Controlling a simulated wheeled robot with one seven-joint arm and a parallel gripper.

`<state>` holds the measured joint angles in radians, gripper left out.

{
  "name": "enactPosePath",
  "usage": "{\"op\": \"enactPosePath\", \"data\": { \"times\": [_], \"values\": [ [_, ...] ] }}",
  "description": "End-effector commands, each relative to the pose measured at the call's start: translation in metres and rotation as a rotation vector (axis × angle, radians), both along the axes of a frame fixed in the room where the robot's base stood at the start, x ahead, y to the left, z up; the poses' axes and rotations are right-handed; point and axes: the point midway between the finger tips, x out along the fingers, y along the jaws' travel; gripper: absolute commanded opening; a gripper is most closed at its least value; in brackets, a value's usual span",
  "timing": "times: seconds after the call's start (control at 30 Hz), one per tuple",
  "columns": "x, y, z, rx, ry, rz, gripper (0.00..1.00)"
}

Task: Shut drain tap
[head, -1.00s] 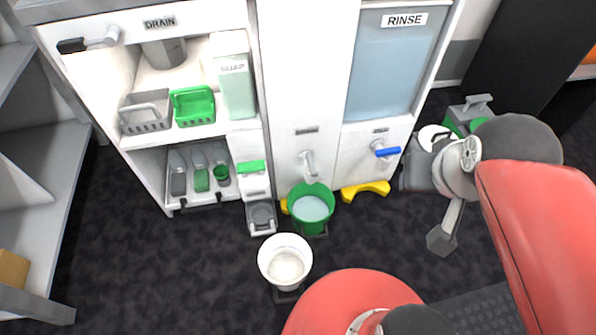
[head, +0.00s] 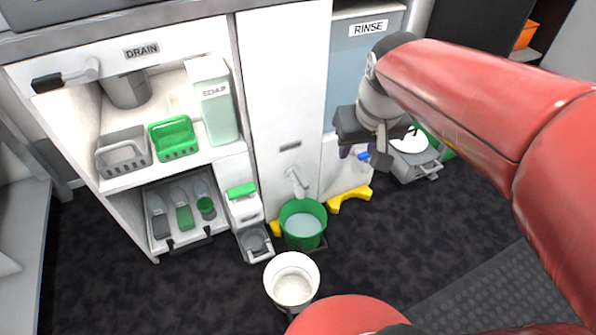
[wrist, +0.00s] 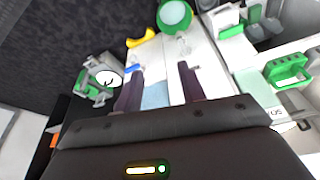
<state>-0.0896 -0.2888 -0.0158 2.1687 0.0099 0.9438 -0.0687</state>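The drain tap (head: 68,77) sits at the top left of the white cabinet in the head view, left of the DRAIN label (head: 142,50). It has a grey body and a black handle pointing left. My gripper (head: 362,152) is far to its right, in front of the rinse tank side, with the blue lever partly hidden behind it. In the wrist view my gripper (wrist: 160,80) has two dark fingers apart with nothing held between them. The drain tap is not clearly visible in the wrist view.
A white soap box (head: 214,105), a green basket (head: 174,138) and a grey basket (head: 123,152) stand on the shelf. A green bucket (head: 303,228) and a white bucket (head: 291,281) stand on the floor. The blue rinse tank (head: 345,68) is behind my arm.

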Motion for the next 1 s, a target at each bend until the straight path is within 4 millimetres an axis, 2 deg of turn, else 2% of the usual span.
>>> {"op": "enactPosePath", "data": {
  "times": [0.17,0.27,0.4,0.5,0.6,0.7,1.0],
  "values": [
    [0.053,0.017,-0.037,-0.013,0.077,0.057,0.4],
    [0.089,0.031,-0.066,-0.024,0.126,0.098,0.4],
    [0.135,0.053,-0.116,-0.042,0.195,0.156,0.4],
    [0.161,0.069,-0.154,-0.054,0.238,0.193,0.4],
    [0.18,0.081,-0.186,-0.065,0.274,0.224,0.4],
    [0.191,0.089,-0.208,-0.073,0.297,0.243,0.4],
    [0.198,0.095,-0.241,-0.077,0.312,0.258,0.4]
  ]
}}
